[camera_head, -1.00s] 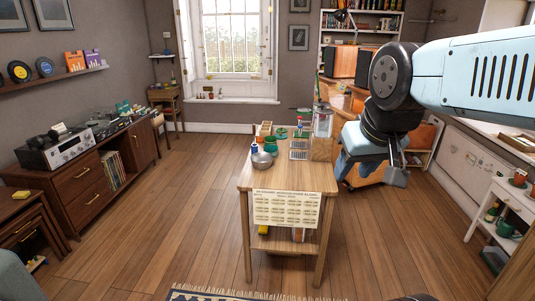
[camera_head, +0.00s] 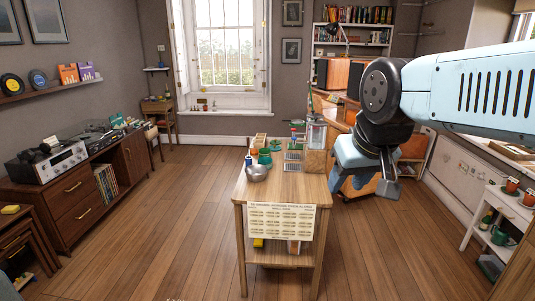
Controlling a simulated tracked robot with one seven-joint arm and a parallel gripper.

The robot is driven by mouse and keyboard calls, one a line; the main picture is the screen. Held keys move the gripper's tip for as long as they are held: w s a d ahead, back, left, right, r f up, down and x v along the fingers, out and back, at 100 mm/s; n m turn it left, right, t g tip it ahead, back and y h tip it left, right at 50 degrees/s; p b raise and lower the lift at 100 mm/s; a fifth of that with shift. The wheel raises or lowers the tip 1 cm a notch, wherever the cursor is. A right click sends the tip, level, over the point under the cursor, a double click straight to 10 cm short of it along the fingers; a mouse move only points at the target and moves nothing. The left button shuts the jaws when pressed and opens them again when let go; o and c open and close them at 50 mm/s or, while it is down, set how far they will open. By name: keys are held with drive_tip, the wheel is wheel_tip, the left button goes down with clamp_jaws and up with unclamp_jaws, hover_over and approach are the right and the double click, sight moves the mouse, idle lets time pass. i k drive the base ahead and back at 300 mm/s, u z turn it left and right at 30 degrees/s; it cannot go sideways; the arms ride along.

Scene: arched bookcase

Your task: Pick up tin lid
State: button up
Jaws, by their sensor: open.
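On the wooden table (camera_head: 285,196) stands a small green tin (camera_head: 265,157), behind a grey metal bowl (camera_head: 256,173). A flat green round piece (camera_head: 303,142) shows farther back, near a clear jar (camera_head: 316,134). It may be the tin lid, but it is too small to be sure. My gripper (camera_head: 367,188) is open and empty. It hangs in the air at the right, in the picture just beyond the table's right edge, apart from everything on the table.
A blue-white bottle (camera_head: 248,161), a metal grater-like piece (camera_head: 293,161) and a wooden block (camera_head: 315,161) crowd the tabletop. A paper sheet (camera_head: 282,220) hangs at the front edge. Open floor (camera_head: 190,215) lies left of the table.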

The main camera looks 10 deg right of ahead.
sight(273, 148)
drive_tip(key=z, duration=1.4)
drive_tip(key=i, duration=4.3)
drive_tip(key=u, duration=0.55)
